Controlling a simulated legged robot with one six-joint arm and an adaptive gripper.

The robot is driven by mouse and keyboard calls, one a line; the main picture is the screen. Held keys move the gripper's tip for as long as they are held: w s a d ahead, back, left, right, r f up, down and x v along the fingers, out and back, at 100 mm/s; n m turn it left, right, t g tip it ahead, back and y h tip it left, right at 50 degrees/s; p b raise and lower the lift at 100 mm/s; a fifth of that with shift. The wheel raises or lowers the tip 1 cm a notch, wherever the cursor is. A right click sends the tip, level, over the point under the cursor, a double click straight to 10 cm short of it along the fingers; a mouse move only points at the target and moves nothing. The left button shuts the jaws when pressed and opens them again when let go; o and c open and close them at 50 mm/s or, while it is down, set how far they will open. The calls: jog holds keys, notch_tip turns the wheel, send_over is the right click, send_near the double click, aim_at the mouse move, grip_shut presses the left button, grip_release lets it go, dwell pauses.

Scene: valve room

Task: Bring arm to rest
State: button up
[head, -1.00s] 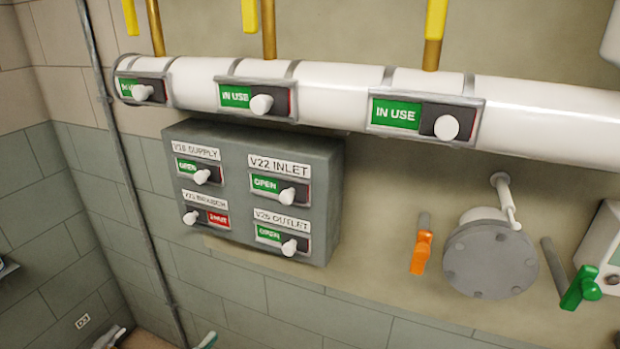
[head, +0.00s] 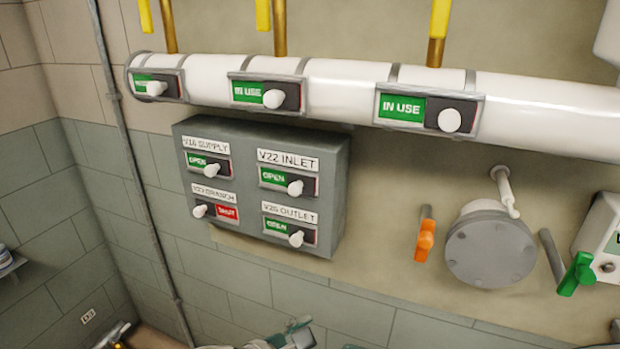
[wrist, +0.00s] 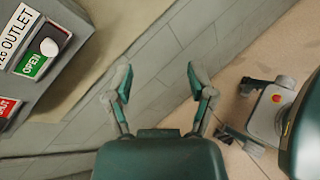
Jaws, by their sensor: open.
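My gripper (wrist: 161,76) is open in the wrist view, its two green-grey fingers spread apart with nothing between them. Grey wall blocks and a strip of floor show beyond the fingers. In the head view, part of what seems to be my gripper shows at the bottom edge (head: 292,338), below the grey valve panel and apart from it. Most of my arm is out of that view. The panel (head: 335,185) also shows at the upper left of the wrist view (wrist: 75,50), to the left of the fingers.
The panel's sliders read open, except the lower left one, which reads shut. A white pipe (head: 340,85) above carries several "IN USE" sliders. An orange handle (head: 425,241), a round grey flange (head: 490,250) and a green handle (head: 575,275) project at the right.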

jog(key=s+d+r+m+g+y, duration=0.1)
jog(key=s+d+m+y, duration=0.2)
jog(key=m, duration=0.7)
jog(key=s+d+r+m+g+y, duration=0.1)
jog(key=s+d+m+g+y, duration=0.1)
jog(key=d+m+y, duration=0.5)
jog(key=shift+s+d+r+m+g, duration=0.35)
jog(key=shift+s+d+m, duration=0.1)
jog(key=shift+d+m, duration=2)
jog(key=shift+d, duration=0.1)
